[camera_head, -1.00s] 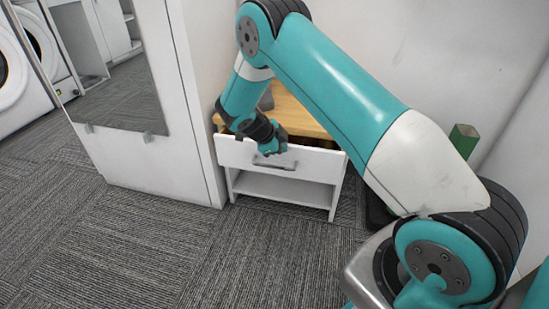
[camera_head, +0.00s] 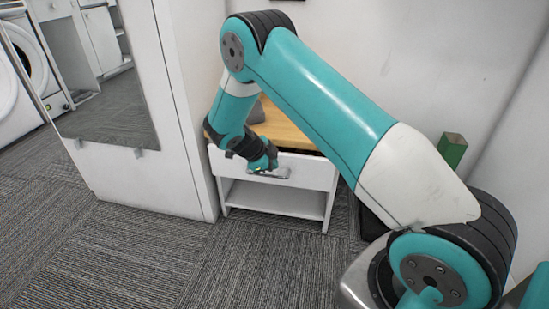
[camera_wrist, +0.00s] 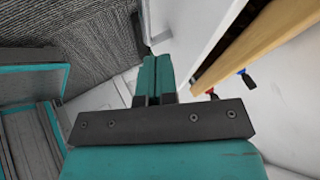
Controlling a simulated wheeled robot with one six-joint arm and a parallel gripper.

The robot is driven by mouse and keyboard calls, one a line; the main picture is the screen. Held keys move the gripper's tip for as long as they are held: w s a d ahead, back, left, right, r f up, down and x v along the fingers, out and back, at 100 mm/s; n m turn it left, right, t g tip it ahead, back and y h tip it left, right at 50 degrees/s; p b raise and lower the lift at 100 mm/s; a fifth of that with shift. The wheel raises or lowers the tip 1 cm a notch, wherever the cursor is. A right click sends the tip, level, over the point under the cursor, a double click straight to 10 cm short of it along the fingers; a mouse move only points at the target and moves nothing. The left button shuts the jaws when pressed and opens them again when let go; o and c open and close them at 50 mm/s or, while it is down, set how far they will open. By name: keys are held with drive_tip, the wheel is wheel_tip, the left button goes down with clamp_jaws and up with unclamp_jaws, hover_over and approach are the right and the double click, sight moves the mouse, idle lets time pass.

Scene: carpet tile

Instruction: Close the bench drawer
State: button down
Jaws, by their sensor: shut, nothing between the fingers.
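The white bench (camera_head: 273,202) has a wooden top (camera_head: 280,127) and an open shelf below its drawer. The white drawer front (camera_head: 312,173) stands slightly out, with a dark gap under the top. A grey handle (camera_head: 282,172) is on the front. My gripper (camera_head: 265,168) is shut and empty at the drawer front, beside the handle; whether it touches is unclear. In the wrist view my closed fingers (camera_wrist: 157,72) point toward the white drawer front (camera_wrist: 190,35), with the wooden top (camera_wrist: 262,38) beyond a narrow gap.
A white cabinet with a mirror panel (camera_head: 105,85) stands close at the bench's left. A green post-like object (camera_head: 452,150) stands at the right by the wall. Small red (camera_wrist: 212,94) and blue-tipped (camera_wrist: 244,76) items show near the gap. Carpet in front is clear.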

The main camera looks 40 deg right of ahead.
drive_tip(key=p+v, duration=0.3)
drive_tip(key=v, duration=0.6)
drive_tip(key=c, duration=1.7)
unclamp_jaws()
drive_tip(key=shift+a+r, duration=0.3)
drive_tip(key=o, duration=0.3)
drive_tip(key=shift+s+a+f, duration=0.1)
drive_tip(key=shift+s+a, duration=0.05)
drive_tip(key=shift+o, duration=1)
drive_tip(key=s+a+f+n+t+h+b, duration=0.1)
drive_tip(key=s+a+f+n+t+h, duration=0.1)
drive_tip(key=f+n, duration=0.5)
drive_tip(key=s+n+h, duration=0.1)
drive_tip(key=n, duration=0.5)
drive_tip(key=shift+s, duration=0.3)
drive_tip(key=n+t+h+b, duration=0.1)
drive_tip(key=n+t, duration=0.7)
drive_tip(key=n, duration=1.4)
approach(262, 175)
drive_tip(key=shift+b+x, duration=3.05)
drive_tip(key=shift+x, duration=2.25)
